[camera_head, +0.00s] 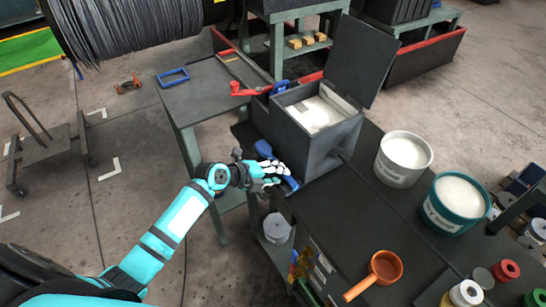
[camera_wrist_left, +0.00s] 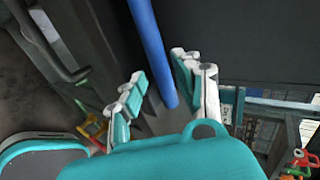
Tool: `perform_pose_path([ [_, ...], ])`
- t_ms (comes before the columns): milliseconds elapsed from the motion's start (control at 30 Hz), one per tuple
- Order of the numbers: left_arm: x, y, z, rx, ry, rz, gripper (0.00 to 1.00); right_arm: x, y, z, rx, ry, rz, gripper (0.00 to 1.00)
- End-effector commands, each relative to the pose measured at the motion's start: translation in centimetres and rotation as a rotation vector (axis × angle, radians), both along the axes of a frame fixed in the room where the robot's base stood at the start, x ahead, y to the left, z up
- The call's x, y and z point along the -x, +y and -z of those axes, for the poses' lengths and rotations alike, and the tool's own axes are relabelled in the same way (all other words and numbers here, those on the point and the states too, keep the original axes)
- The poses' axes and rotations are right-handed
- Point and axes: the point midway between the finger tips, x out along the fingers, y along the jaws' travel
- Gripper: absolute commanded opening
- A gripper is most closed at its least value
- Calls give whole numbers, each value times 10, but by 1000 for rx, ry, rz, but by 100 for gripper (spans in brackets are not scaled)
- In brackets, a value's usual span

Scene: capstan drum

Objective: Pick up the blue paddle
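The blue paddle (camera_head: 264,149) is beside the dark open-lidded box, at the edge of the dark bench. In the head view one blue part shows above my left gripper (camera_head: 274,174) and another just past its fingertips; the gripper hides what lies between. In the left wrist view a blue bar (camera_wrist_left: 152,50), which looks like the paddle's handle, runs down between the two fingers of my left gripper (camera_wrist_left: 160,88). The fingers are apart, with a gap visible on each side of the bar. My right gripper is not in view.
The open box (camera_head: 318,128) with pale contents stands right behind the gripper. A white bucket (camera_head: 403,160), a teal bucket (camera_head: 455,204) and an orange ladle (camera_head: 384,268) are on the bench (camera_head: 345,215). A red-handled part (camera_head: 250,90) and a blue frame (camera_head: 173,77) are farther back.

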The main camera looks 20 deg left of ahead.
Motion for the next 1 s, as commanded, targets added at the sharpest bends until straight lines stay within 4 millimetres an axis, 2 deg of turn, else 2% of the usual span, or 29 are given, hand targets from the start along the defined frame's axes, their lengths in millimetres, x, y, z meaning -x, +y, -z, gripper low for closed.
perform_pose_path([
  [100, -9, -7, 6, 1, -1, 0, 33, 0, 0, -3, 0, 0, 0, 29],
  [367, -11, -8, 9, -1, -1, 0, 33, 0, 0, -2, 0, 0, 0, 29],
  [633, -10, -8, 9, -1, -1, 0, 0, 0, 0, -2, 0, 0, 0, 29],
  [1000, -11, -8, 7, -2, -3, 1, 0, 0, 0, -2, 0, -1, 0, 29],
])
